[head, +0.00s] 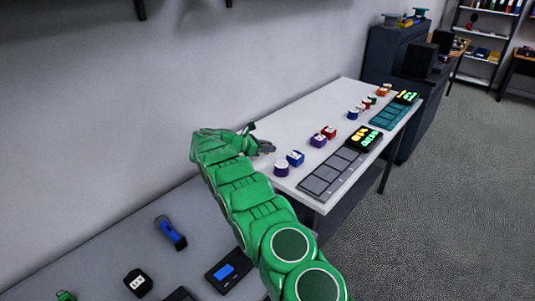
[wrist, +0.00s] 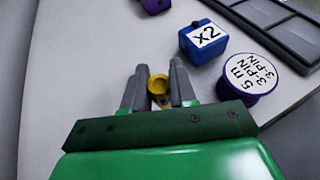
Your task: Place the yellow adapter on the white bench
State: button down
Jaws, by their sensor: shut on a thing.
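My gripper (wrist: 158,88) is shut on a small yellow adapter (wrist: 158,86), which shows between the grey fingertips in the wrist view. The white bench (wrist: 85,50) is below the fingers; I cannot tell whether the adapter touches it. In the head view my green arm reaches over the near left end of the white bench (head: 300,115), with the gripper (head: 266,147) above that end. The adapter cannot be made out in the head view.
A blue X2 block (wrist: 203,40) and a purple round piece (wrist: 247,78) stand right of the gripper. A grey compartment tray (head: 330,175) lies along the bench's front edge. A grey table (head: 120,245) nearer me holds a blue tool (head: 171,233) and a black block (head: 138,282).

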jog(key=shift+f, duration=1.55)
jog(key=shift+f, duration=0.1)
jog(key=c, duration=0.9)
grip_release()
